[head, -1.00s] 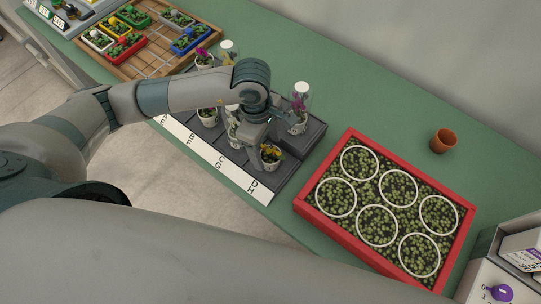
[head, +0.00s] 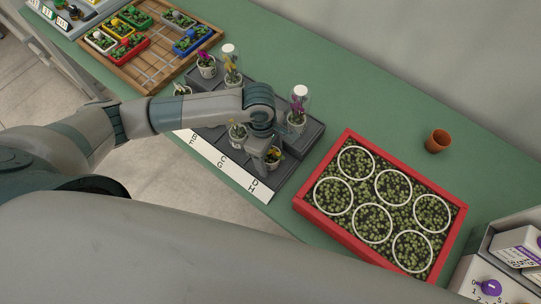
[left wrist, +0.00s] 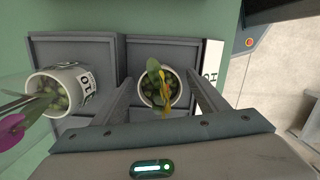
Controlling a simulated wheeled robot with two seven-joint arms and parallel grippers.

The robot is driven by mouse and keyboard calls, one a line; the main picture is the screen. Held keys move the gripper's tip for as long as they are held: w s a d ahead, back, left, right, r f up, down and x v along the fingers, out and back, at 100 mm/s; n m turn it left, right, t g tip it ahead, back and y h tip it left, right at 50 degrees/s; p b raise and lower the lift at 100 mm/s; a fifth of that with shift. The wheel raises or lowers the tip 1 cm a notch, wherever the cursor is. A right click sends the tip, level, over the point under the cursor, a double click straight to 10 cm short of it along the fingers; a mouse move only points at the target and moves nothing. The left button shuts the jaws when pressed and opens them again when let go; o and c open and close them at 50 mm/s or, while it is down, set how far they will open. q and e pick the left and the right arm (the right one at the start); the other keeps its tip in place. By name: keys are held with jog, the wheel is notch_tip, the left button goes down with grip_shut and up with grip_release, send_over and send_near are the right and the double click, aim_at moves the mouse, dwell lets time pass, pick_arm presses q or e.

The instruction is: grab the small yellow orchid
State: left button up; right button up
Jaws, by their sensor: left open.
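The small yellow orchid (head: 274,154) stands in a white pot at the near right end of the dark stepped stand, by the label H. In the left wrist view its yellow flower (left wrist: 165,98) and green leaves show from above, with the pot upright. My left gripper (head: 266,160) is open and low at this pot. In the left wrist view the open left gripper (left wrist: 158,80) has one finger on each side of the pot, with a gap on both sides. My right gripper is in neither view.
A pot with a magenta flower (left wrist: 58,88) sits beside it on the stand (head: 310,138). Several other potted orchids stand farther left, some under clear covers. A red-rimmed tray (head: 342,233) and a terracotta pot (head: 439,141) are to the right.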

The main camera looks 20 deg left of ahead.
aim_at(271, 151)
pick_arm(q)
jog(key=c, duration=1.2)
jog(key=shift+r, duration=0.1)
jog(key=shift+r+b, duration=0.5)
notch_tip(271, 151, up, 2)
jog(key=shift+r+b, duration=0.1)
jog(key=shift+b, duration=0.6)
jog(key=s+d+r+b, duration=0.4)
jog(key=s+d+r, duration=0.3)
jog(key=s+d, duration=0.1)
jog(key=shift+s+r, duration=0.25)
jog(key=shift+r, duration=0.05)
